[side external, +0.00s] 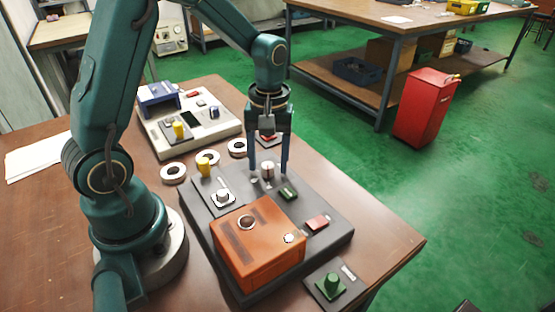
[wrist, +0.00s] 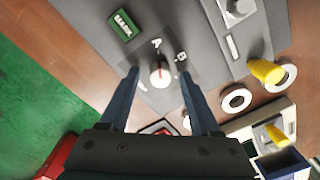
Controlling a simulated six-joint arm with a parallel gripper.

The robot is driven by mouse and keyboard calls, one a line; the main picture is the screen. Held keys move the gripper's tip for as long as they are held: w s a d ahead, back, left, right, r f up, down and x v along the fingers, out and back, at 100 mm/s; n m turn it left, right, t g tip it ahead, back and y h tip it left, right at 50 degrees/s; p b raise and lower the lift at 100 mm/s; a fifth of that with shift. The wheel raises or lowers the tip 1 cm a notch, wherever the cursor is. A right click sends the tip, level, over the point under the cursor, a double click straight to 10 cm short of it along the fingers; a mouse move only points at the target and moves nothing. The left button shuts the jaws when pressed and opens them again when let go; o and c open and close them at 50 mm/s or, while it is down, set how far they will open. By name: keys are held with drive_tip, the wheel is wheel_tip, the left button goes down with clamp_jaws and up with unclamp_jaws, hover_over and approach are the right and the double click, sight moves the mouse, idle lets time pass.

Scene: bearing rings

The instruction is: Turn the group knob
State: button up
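The knob (wrist: 160,75), pale and round with a dark reddish pointer line, sits on the grey panel beside the letters A and B in the wrist view. The line points roughly towards the A. In the side view the knob (side external: 267,170) stands near the far end of the dark panel (side external: 318,246). My gripper (side external: 268,173) points down over it with one finger on each side. In the wrist view my gripper (wrist: 159,73) is open, with a gap between each fingertip and the knob. I cannot tell how far the tips reach down beside it.
A green button (wrist: 122,23) marked "MARK" is close to the knob.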

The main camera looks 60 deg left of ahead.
sight(270, 165)
drive_tip(key=shift+r, duration=2.55)
drive_tip(key=shift+w+d+r, duration=0.1)
drive_tip(key=s+d+r+m+t, duration=0.3)
drive_tip(key=s+d+r+t, duration=0.15)
drive_tip(key=r, duration=0.35)
drive_tip(key=s+d+f+m+t, duration=0.1)
drive_tip(key=s+m, duration=0.5)
drive_tip(key=m, duration=0.1)
drive_tip(key=shift+s+d+f, duration=0.25)
drive_tip(key=shift+d, duration=0.15)
